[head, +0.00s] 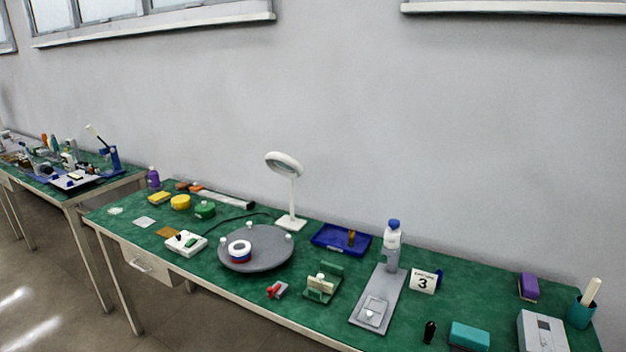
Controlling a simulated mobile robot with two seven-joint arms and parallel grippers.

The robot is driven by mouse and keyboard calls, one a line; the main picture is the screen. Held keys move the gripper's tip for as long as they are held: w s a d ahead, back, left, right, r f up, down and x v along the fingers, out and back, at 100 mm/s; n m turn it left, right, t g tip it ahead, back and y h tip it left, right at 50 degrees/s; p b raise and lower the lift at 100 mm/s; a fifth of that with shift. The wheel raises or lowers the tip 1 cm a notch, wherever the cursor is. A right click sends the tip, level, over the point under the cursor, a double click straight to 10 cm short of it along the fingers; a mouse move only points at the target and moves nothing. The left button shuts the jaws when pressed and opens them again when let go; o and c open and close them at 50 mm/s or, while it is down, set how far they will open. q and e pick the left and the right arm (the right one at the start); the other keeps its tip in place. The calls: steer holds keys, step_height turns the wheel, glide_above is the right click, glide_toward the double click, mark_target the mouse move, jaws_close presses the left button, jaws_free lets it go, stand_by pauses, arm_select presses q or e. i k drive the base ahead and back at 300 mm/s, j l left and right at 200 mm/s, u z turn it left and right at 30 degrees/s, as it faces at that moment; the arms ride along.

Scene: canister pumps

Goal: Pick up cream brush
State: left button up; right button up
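A cream, stick-like handle (593,291) stands tilted in a teal cup (580,313) at the far right end of the green table. Its lower end is hidden in the cup, and I cannot tell for sure that it is a brush. A smaller cream piece (321,283) sits in a green stand (322,290) near the front edge, and its kind is unclear too. Neither of my grippers is in view.
The green table (480,285) is crowded. A grey box (541,331) and a purple block (528,286) stand near the cup. A teal block (469,336), a bottle (392,246), a grey turntable (262,255) and a white lamp (290,190) also stand there.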

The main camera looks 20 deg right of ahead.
mark_target(593, 286)
steer(key=k+l, duration=0.1)
steer(key=l, duration=0.45)
steer(key=k+l, duration=0.1)
steer(key=l, duration=0.45)
steer(key=k+l, duration=0.1)
steer(key=l, duration=0.45)
steer(key=k+l, duration=0.1)
steer(key=l, duration=0.95)
steer(key=k+l, duration=0.15)
steer(key=l, duration=0.4)
steer(key=k+l, duration=0.1)
steer(key=l, duration=0.45)
steer(key=k+l, duration=0.1)
steer(key=l, duration=0.45)
steer(key=i+j, duration=0.35)
steer(key=j, duration=0.2)
